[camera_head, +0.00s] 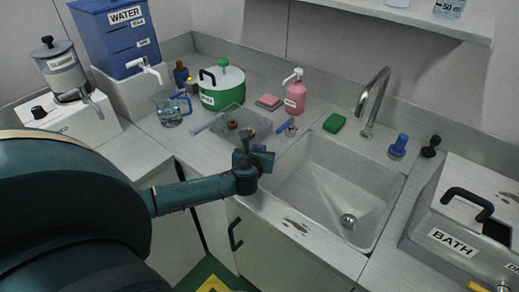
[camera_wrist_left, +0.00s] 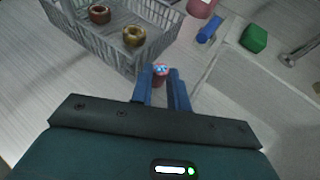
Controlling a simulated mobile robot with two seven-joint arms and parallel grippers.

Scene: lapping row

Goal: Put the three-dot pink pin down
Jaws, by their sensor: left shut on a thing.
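My left gripper (camera_head: 257,161) is above the counter's front edge, just left of the sink. In the left wrist view its blue fingers (camera_wrist_left: 161,88) are shut on a small pinkish pin (camera_wrist_left: 160,79). The pin's top faces the camera and shows pale blue marks, too small to count. The pin's lower end is hidden, so I cannot tell whether it touches anything. In the head view the fingers hide the pin. My right gripper is not in view.
A grey mesh basket (camera_wrist_left: 95,47) beside the gripper holds a brown ring (camera_wrist_left: 100,14) and a gold ring (camera_wrist_left: 134,36). The sink (camera_head: 310,205) is to the right. A blue item (camera_wrist_left: 209,30) and green block (camera_wrist_left: 254,38) lie behind. Bare counter (camera_head: 175,145) shows left of the basket.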

